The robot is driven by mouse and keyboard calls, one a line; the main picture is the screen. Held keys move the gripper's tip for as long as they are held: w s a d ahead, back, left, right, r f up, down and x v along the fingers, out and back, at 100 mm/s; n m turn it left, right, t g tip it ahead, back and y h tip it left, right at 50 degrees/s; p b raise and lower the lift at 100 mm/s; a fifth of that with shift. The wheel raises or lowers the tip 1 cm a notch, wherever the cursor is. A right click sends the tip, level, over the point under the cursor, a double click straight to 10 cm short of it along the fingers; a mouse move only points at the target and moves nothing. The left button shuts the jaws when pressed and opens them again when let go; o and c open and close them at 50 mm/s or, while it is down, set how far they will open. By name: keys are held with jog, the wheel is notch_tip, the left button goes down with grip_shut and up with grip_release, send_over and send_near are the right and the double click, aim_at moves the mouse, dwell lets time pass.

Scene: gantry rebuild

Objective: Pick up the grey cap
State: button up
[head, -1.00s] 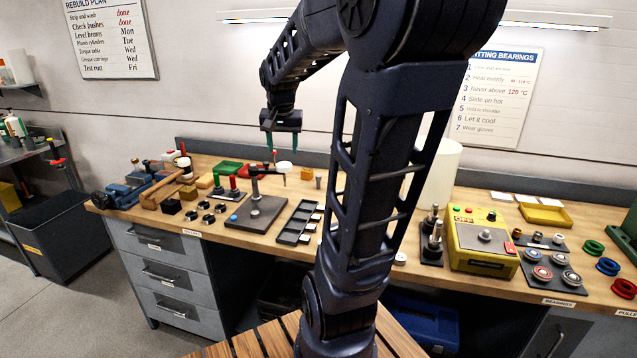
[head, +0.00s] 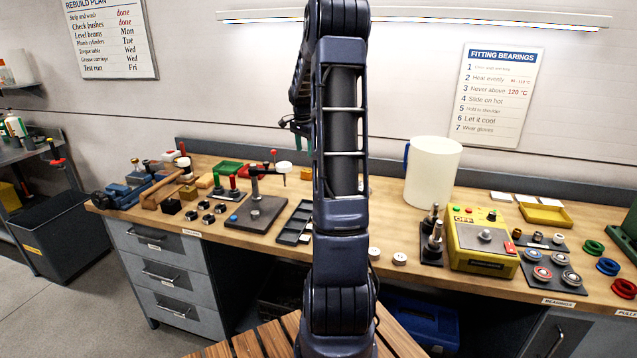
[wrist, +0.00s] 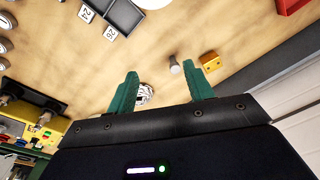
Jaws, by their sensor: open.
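A small grey upright piece, which looks like the grey cap (wrist: 175,66), stands on the wooden bench in the wrist view, beside a yellow block (wrist: 210,63). In the head view my arm hides it. My gripper (wrist: 164,75) is open and empty, its two green fingers apart above the bench. The grey piece shows just beyond the fingertips, nearer the right finger; I see no contact. In the head view my gripper (head: 297,126) is partly hidden behind my arm, above the back of the bench.
A white patterned round piece (wrist: 145,94) shows between the fingers. A dark tray (wrist: 118,14) and number cards (wrist: 98,24) lie nearby. A red tray (wrist: 292,4) is at the corner.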

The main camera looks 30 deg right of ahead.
jog(key=w+d+f+m, duration=0.1)
jog(key=d+f, duration=0.2)
jog(key=w+d+f+m, duration=0.1)
jog(key=w+d+f, duration=0.1)
jog(key=f, duration=0.1)
jog(key=w+d+f+m, duration=0.1)
jog(key=w+d+f, duration=0.1)
jog(key=d, duration=0.1)
jog(key=shift+d+f+m+g+y, duration=0.3)
jog(key=shift+d+f+y, duration=0.05)
jog(key=shift+f+y, duration=0.05)
jog(key=shift+d+f, duration=0.1)
jog(key=shift+f, duration=5.4)
jog(key=shift+c, duration=0.4)
jog(key=c, duration=1)
